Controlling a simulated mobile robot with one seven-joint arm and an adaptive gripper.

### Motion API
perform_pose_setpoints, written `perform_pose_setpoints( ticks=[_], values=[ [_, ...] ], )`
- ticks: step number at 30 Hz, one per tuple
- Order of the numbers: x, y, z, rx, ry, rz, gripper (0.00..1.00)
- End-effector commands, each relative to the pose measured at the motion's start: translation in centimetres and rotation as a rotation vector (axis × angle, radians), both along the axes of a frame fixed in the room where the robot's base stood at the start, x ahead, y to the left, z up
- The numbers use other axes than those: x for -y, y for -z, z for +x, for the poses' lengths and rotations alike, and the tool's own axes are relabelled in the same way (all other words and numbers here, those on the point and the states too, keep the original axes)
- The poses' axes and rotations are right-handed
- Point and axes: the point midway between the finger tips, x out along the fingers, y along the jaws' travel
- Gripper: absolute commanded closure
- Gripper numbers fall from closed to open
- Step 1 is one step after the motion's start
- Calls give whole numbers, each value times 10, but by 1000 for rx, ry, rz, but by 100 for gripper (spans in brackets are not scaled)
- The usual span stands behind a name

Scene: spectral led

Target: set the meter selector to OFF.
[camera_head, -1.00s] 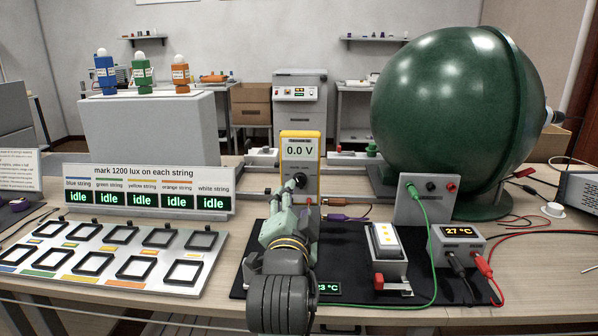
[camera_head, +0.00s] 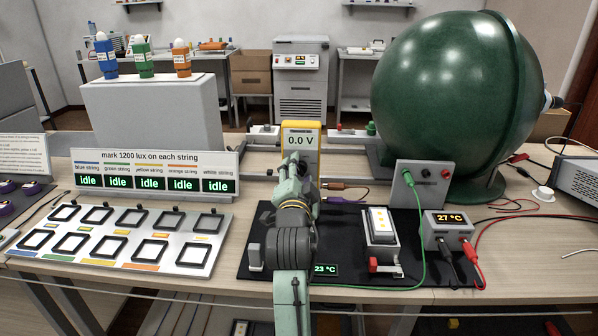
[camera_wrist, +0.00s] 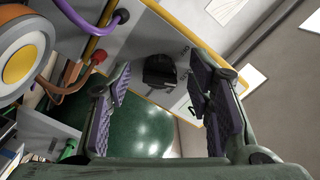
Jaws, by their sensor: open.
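The meter (camera_head: 301,141) stands upright at the back of the black mat, yellow-rimmed, with its display reading 0.0 V. My gripper (camera_head: 297,172) is in front of the meter's lower half and hides the selector in the head view. In the wrist view the black selector knob (camera_wrist: 160,70) shows on the meter's grey face, between and beyond the fingers of my open gripper (camera_wrist: 160,100). No contact with the knob is visible.
Purple (camera_wrist: 102,22) and brown leads plug in near the knob. A green sphere (camera_head: 450,100) and a grey jack box (camera_head: 420,188) stand to the right. An LED fixture (camera_head: 380,228) is on the mat. The display board (camera_head: 155,175) and sample tray (camera_head: 60,245) are at left.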

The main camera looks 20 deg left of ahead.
Motion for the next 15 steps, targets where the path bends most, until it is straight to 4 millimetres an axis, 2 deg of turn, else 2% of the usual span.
perform_pose_setpoints(
  ticks=[6, 15],
  values=[
    [0, 0, 0, 0, 0, 0, 54],
    [0, 0, 0, 0, 0, 0, 74]
  ],
)
